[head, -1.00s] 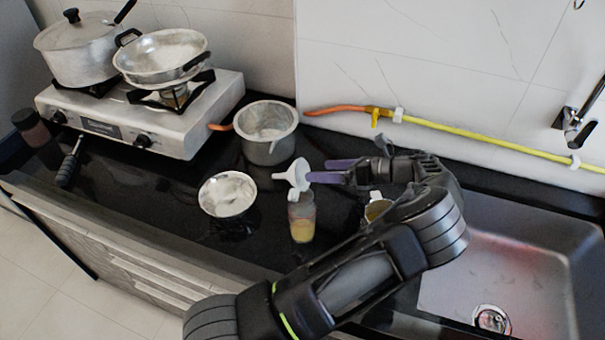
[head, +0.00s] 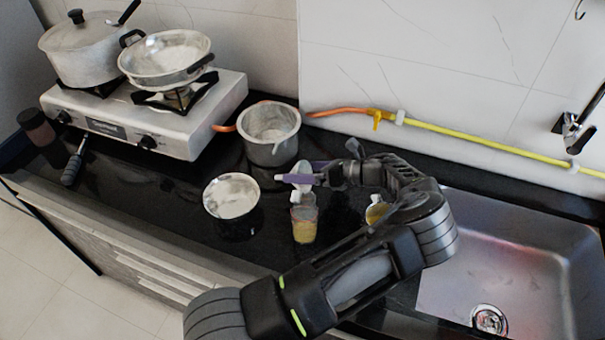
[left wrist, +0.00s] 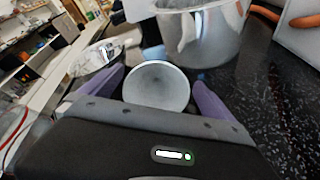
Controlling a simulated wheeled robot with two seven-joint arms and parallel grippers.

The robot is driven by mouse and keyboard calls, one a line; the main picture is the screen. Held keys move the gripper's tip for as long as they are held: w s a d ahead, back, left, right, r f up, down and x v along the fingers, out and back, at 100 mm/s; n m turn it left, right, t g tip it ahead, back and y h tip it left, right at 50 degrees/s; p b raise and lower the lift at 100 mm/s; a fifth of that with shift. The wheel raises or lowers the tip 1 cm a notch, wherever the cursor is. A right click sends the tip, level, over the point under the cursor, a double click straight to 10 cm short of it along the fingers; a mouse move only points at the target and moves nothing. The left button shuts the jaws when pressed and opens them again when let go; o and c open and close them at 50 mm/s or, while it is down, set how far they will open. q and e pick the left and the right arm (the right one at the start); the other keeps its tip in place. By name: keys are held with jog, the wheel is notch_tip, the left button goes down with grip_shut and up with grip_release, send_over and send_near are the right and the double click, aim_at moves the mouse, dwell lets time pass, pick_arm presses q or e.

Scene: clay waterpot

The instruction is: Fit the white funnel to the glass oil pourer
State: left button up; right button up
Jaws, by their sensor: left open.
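The glass oil pourer (head: 304,222), with yellow oil low in it, stands upright on the black counter. The white funnel (head: 303,169) is at the top of the pourer in the head view; a finger covers part of it, and I cannot tell whether its spout is inside the mouth. My left gripper (head: 297,175) is open, with its purple fingers on either side of the funnel. In the left wrist view, the funnel's round white face (left wrist: 156,86) lies between the fingers (left wrist: 158,77), close to both; contact is unclear. My right gripper is not in view.
A metal pot (head: 269,135) stands behind the funnel, and a metal bowl (head: 231,197) to its left. A small container (head: 376,211) is partly hidden by my arm. The sink (head: 530,245) is at right, the gas stove (head: 190,125) at left.

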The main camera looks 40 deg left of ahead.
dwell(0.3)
pick_arm(q)
jog(key=shift+c, duration=0.4)
jog(key=c, duration=1.2)
